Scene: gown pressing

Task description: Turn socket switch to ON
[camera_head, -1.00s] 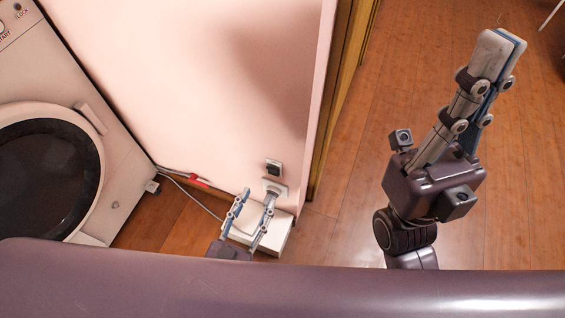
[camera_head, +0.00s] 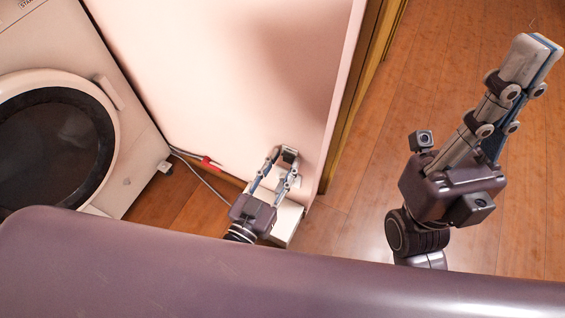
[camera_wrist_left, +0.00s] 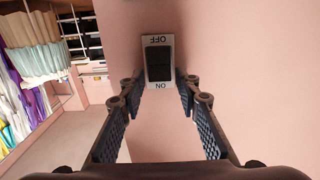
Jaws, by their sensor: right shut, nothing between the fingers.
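The socket switch (camera_wrist_left: 158,62) is a dark rocker in a pale plate on the pink wall. In the left wrist view its labels are upside down, OFF at the top and ON at the bottom. It also shows in the head view (camera_head: 290,153), partly covered by the fingers. My left gripper (camera_wrist_left: 159,92) is open, with one finger on each side of the plate's lower part. Contact cannot be told. Nothing is between its pads except the view of the plate. My right gripper (camera_head: 536,58) is shut and empty, raised over the wooden floor at right.
A white washing machine (camera_head: 125,150) with a round dark door stands at left. A white box (camera_head: 287,223) sits on the floor below the switch. A cable with a red part (camera_head: 211,163) runs along the wall base. A wooden door frame (camera_head: 357,95) is right of the wall.

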